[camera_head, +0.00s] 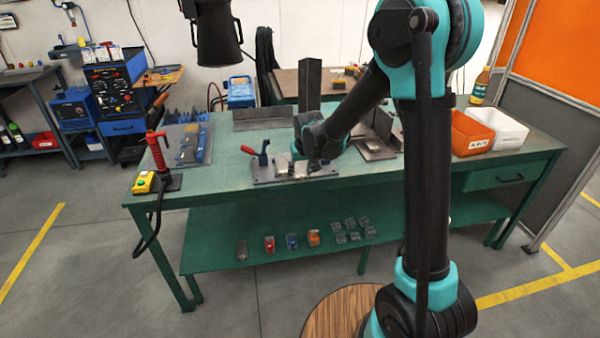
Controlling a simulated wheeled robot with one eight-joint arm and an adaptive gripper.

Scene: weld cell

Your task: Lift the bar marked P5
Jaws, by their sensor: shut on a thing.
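My gripper (316,164) points down over a grey fixture plate (267,178) on the green workbench. It is small and largely hidden by my wrist. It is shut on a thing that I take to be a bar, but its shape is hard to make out. I cannot read a P5 mark anywhere. I cannot tell whether the held thing touches the plate or is clear of it.
A dark upright post (309,85) rises behind my wrist. Orange (470,133) and white (508,130) bins stand at right. A red-handled tool (157,152) stands at the bench's left corner.

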